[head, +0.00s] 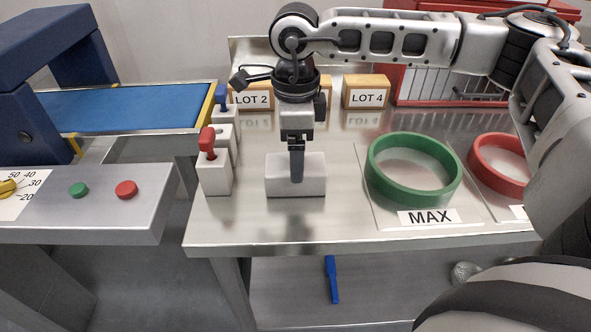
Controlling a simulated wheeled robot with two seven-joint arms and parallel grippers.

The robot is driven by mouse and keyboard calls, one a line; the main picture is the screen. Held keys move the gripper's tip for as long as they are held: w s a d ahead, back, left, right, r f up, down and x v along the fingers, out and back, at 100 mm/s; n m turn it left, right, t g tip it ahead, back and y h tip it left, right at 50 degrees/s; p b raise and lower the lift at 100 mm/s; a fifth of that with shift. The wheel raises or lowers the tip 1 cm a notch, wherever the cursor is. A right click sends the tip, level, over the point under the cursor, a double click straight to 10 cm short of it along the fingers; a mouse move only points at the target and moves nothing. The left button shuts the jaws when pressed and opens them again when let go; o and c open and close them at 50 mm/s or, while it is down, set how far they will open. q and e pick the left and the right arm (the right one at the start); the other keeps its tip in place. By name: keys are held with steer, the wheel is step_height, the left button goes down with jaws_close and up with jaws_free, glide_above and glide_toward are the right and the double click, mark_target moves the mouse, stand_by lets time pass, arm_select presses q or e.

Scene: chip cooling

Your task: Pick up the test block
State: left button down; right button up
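A plain pale grey block (312,176), which I take as the test block, stands on the steel table (350,232) near its front left part. My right gripper (297,165) points straight down over the block's middle. One dark finger lies in front of the block's top and upper front face. The other finger is hidden, so I cannot tell whether the gripper is closed on the block. The block appears to rest on the table. My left gripper is not in view.
Left of the block stand a white holder (216,178) with a red-handled piece (207,142) and a blue-handled one (221,98). A green ring (380,185) marked MAX and a red ring (480,170) lie to the right. LOT boxes (366,92) stand behind.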

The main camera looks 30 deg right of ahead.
steer(key=shift+f, duration=0.9)
steer(key=c, duration=1.2)
steer(key=shift+r, duration=0.15)
steer(key=shift+c, duration=0.2)
